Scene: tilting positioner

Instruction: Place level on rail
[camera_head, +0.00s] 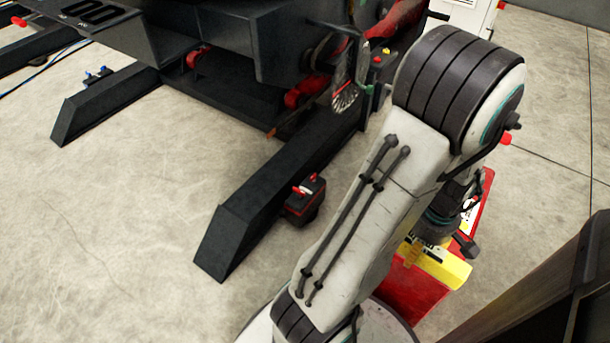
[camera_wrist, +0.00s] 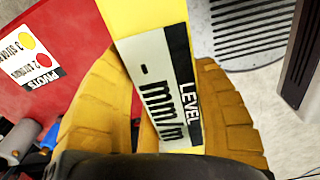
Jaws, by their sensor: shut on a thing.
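The level is a yellow bar with a white and black label reading "LEVEL" and "mm/m" (camera_wrist: 170,85) in the wrist view. My gripper (camera_wrist: 150,62) is shut on it, with one ochre ribbed finger on each side. In the head view the yellow level (camera_head: 443,266) shows at the lower right, partly behind my arm, just above or on a red surface (camera_head: 412,292). My gripper (camera_head: 414,252) is mostly hidden there by my arm. Whether the level touches the red surface cannot be told. I cannot tell which part is the rail.
The red surface (camera_wrist: 45,85) carries a label listing pivots. A large dark machine (camera_head: 210,50) with floor beams (camera_head: 270,190) stands at the upper left. A small black pedal-like box (camera_head: 305,200) sits beside one beam. A grey slotted plate (camera_wrist: 250,30) shows at the upper right.

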